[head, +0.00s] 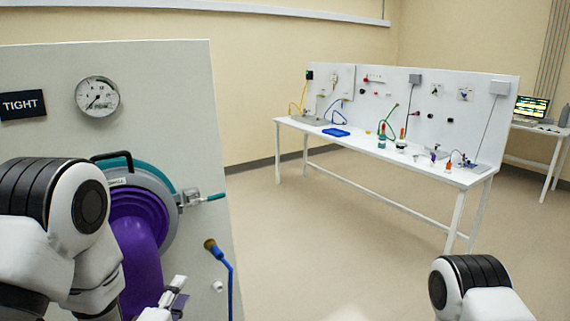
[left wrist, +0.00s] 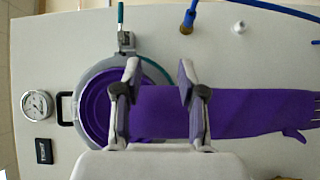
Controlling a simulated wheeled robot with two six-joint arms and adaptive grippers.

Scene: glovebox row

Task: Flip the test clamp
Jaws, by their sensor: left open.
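The test clamp (head: 192,199) is a small metal toggle clamp with a teal-tipped lever, at the right edge of the round glove port (head: 172,240). The lever points right, away from the port. In the left wrist view the clamp (left wrist: 126,42) is at the upper left, its teal lever pointing up. My left gripper (head: 172,299) is below the clamp in the head view, partly cut off by the frame. In the left wrist view it (left wrist: 160,72) is open and empty, in front of the purple glove sleeve (left wrist: 240,112). My right gripper is out of view.
A pressure gauge (head: 98,97) and a "TIGHT" sign (head: 22,105) are on the white panel. A black handle (head: 110,156) tops the port. A blue hose with a brass end (head: 211,246) is right of it. A cluttered bench (head: 350,143) stands far right; open floor lies between.

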